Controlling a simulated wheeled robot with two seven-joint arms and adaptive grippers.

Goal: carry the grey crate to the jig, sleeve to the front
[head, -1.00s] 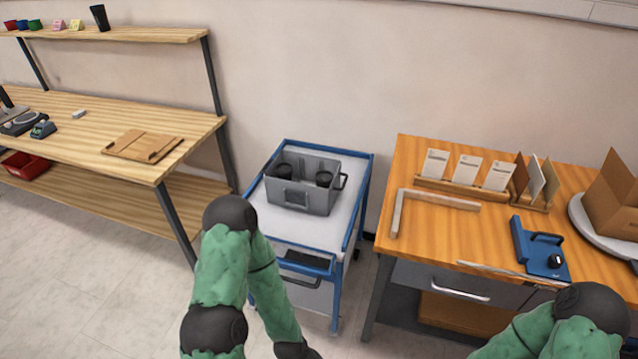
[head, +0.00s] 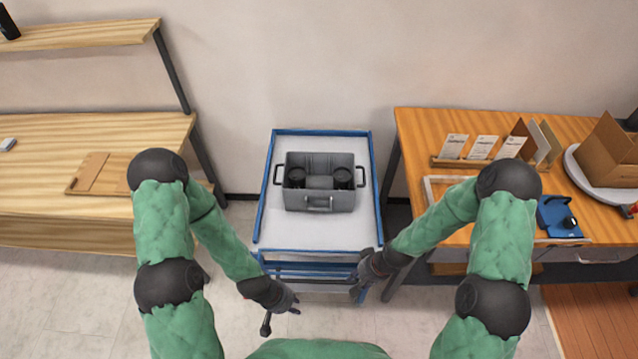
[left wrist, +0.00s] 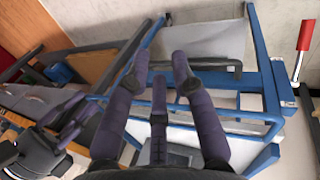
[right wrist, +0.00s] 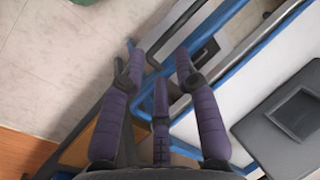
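The grey crate (head: 308,200) stands upright on the white top of a blue cart, with two black round things inside and a dark handle at each end. A small pale fitting (head: 320,205), which looks like the sleeve, is on its side facing me. A pale L-shaped frame (head: 428,190), likely the jig, lies on the orange table, partly hidden by my right arm. My left gripper (head: 287,303) and right gripper (head: 364,278) hang low at the cart's near end, apart from the crate. The left wrist view (left wrist: 158,70) and right wrist view (right wrist: 158,68) show both open and empty.
The cart's blue rails (head: 320,132) frame its top. The orange table (head: 412,130) carries card holders (head: 465,163), a blue device (head: 560,217) and a cardboard box (head: 605,150). A wooden bench (head: 50,135) stands left. A red-handled lever (left wrist: 305,32) shows beside blue rails.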

